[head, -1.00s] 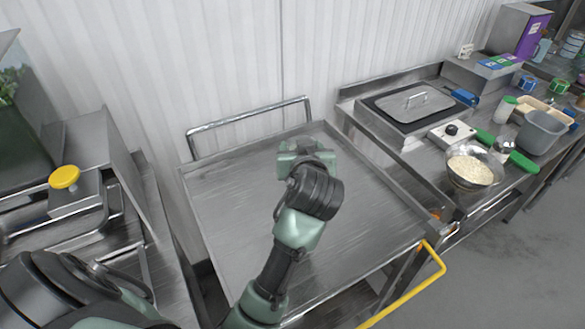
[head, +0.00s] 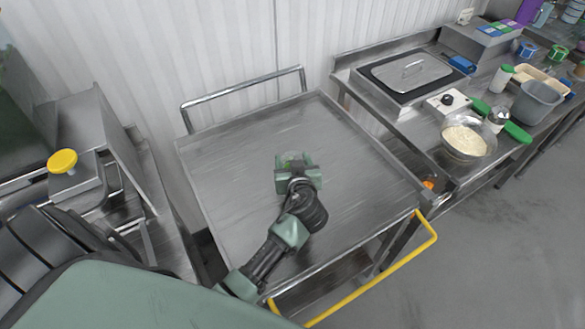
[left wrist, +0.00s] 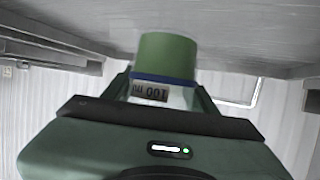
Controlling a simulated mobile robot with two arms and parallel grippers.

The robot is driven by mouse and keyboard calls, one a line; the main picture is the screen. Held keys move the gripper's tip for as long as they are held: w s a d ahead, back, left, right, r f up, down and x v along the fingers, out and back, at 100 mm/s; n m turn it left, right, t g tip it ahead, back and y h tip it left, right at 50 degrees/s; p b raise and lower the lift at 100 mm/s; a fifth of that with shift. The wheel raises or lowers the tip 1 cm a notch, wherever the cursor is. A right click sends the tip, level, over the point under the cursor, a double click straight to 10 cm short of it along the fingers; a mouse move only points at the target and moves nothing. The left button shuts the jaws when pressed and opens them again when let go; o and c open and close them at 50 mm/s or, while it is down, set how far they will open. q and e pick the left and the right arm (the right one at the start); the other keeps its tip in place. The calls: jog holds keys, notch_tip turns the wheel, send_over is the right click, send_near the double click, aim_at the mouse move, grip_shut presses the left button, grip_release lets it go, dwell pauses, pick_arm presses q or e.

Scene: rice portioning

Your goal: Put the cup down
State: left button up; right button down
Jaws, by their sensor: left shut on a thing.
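My left gripper (head: 295,163) is over the middle of the bare steel cart top (head: 230,155), pointing away from me. In the left wrist view it is shut on a cup (left wrist: 167,55), with one finger on each side. The cup has a green part, a blue band and a pale label reading "100 ml" upside down in that picture. The steel surface shows close to the cup's green end; I cannot tell whether they touch. In the head view the gripper hides most of the cup. My right gripper is not in view.
Around the gripper the cart top is clear. A yellow handle (head: 378,272) runs along its near right side and a metal rail (head: 243,100) along its back. The right counter holds a bowl of rice (head: 465,141), a grey tub (head: 537,103) and a lidded unit (head: 405,76).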

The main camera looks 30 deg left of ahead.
pick_arm(q)
notch_tip(320, 180, down, 4)
jog(key=shift+r, duration=0.15)
jog(key=shift+f, duration=0.2)
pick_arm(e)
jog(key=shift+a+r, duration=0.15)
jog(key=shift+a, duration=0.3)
pick_arm(q)
jog(key=shift+f, duration=0.15)
jog(key=o, duration=1.6)
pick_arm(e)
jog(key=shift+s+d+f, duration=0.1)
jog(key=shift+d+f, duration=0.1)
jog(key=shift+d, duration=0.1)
